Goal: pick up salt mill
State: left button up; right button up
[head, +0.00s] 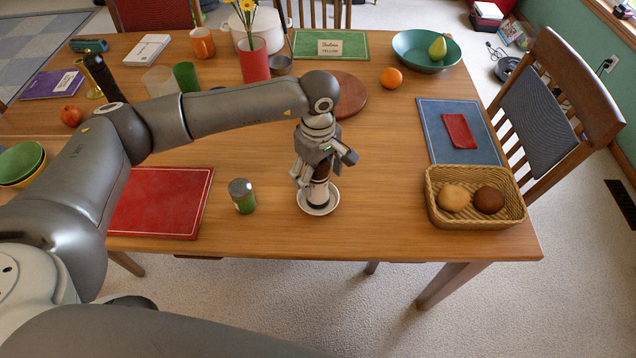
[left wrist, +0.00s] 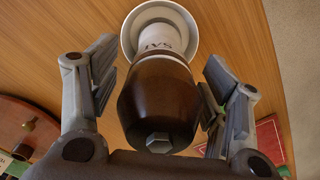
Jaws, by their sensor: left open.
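The salt mill (left wrist: 157,95) has a dark brown wooden top with a metal knob and a white body with partly visible lettering. In the left wrist view it stands between the two fingers of my left gripper (left wrist: 155,90), with gaps at both sides. In the head view the salt mill (head: 319,190) stands upright on a small white saucer (head: 318,210), its upper part hidden by my left gripper (head: 316,178). The gripper is open and comes down over it from above. The saucer also shows in the left wrist view (left wrist: 188,20). My right gripper is not in view.
A green jar (head: 243,200) with a grey lid stands left of the saucer. A wicker basket (head: 475,222) with two round breads stands at the right. A red placemat (head: 160,210) lies left; a round wooden board (head: 350,95) is behind. The table between saucer and basket is clear.

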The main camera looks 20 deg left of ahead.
pick_arm(q)
jog(key=shift+f, duration=0.35)
jog(key=shift+r, duration=0.1)
jog(key=c, duration=1.3)
